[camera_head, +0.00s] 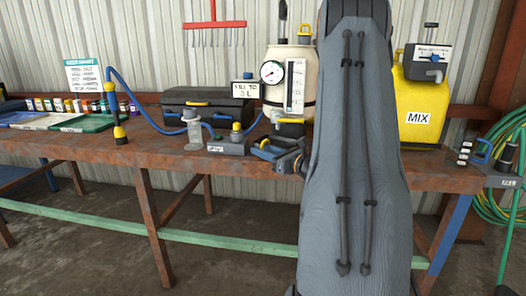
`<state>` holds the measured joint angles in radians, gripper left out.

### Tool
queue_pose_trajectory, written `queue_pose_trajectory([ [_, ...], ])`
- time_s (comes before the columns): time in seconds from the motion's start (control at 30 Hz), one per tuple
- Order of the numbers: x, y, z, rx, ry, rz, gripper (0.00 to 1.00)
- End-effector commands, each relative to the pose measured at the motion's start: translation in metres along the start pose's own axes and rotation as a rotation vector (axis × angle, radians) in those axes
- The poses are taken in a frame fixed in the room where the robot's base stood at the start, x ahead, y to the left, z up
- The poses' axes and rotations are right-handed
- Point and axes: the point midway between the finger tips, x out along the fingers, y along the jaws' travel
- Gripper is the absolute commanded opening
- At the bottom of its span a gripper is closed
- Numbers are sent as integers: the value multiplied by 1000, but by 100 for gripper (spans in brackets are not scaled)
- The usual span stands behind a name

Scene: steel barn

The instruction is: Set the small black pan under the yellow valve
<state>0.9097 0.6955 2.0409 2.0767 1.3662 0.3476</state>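A cream tank (291,72) with a round gauge stands on the rusty bench, just left of my grey arm. A yellow part (290,120), which looks like the valve, sits low on the tank's front. A small dark shape (289,130) shows directly below the yellow part; I cannot tell whether it is the black pan. My gripper (262,149), dark with blue parts, is low over the bench's front edge, in front of the tank and pointing left. Its fingers are small and partly overlapped, so their opening and any held thing are unclear.
A grey box with a yellow knob (236,127) and a clear cylinder (194,131) stand left of my gripper. A black toolbox (208,103) is behind them. A yellow MIX container (421,105) stands right of my arm. The bench's front left strip (80,146) is bare.

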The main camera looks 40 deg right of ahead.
Motion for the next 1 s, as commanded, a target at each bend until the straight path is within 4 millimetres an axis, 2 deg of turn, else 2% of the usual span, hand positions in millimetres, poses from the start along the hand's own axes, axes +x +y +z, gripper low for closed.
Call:
queue_pose_trajectory([
  [0.27,-1,-1,3,0,0,-1,29],
  [0.33,-7,-2,3,0,0,-4,29],
  [0.8,-96,-2,2,1,0,-5,29],
  [1.0,-117,-2,3,0,0,-4,29],
])
